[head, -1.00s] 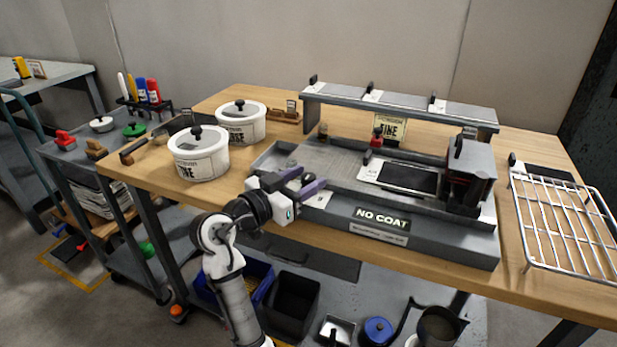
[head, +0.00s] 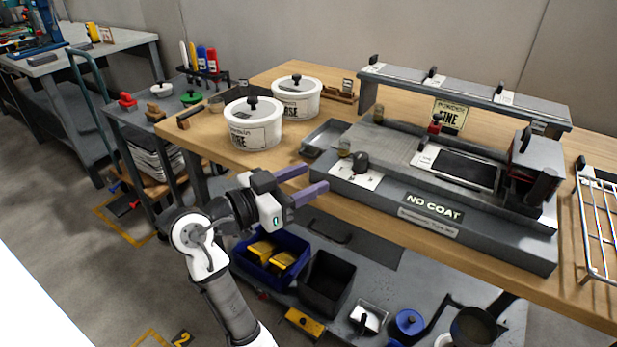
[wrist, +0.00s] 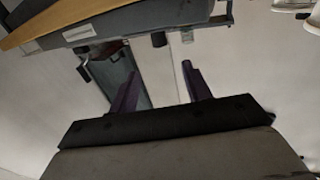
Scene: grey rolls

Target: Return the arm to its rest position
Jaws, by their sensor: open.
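My gripper (head: 309,183) is open, with nothing between its purple fingers. In the head view it is in front of the wooden workbench's near edge, left of the grey "NO COAT" machine (head: 432,206), and its fingers point right. My white and dark arm reaches up to it from the lower left. In the wrist view the two fingers (wrist: 158,78) stand apart, with pale wall and a dark panel beyond them. The machine's front and the bench edge show along the top of that view.
Two white lidded pots (head: 253,126) stand on the bench (head: 215,147) behind my gripper. A wire rack (head: 597,230) is at the right. Below are a blue bin (head: 250,270) with yellow things and a black bin (head: 326,285). A grey cart (head: 130,119) stands left.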

